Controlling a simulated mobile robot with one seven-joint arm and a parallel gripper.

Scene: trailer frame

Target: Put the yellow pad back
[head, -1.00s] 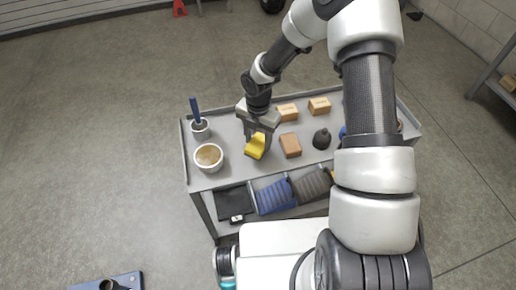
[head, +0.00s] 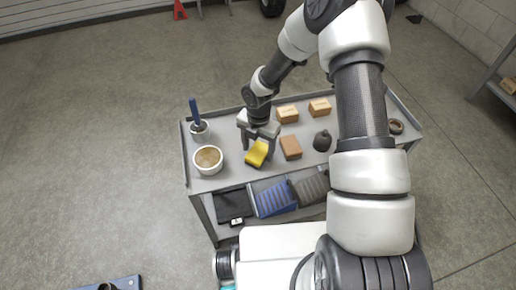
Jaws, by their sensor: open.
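The yellow pad (head: 257,153) is a small curved block at the front part of the grey cart top (head: 226,178), between a white bowl and a brown block. It appears to rest on the cart top. My gripper (head: 259,145) points down over the pad with its jaws open, one finger to each side of it. The fingers hide the pad's far end, and I cannot tell whether they touch it.
The brown block (head: 290,147), cardboard-coloured boxes (head: 319,107) and a dark rounded object (head: 322,140) stand right. Blue (head: 274,199) and grey bins sit on the lower shelf.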

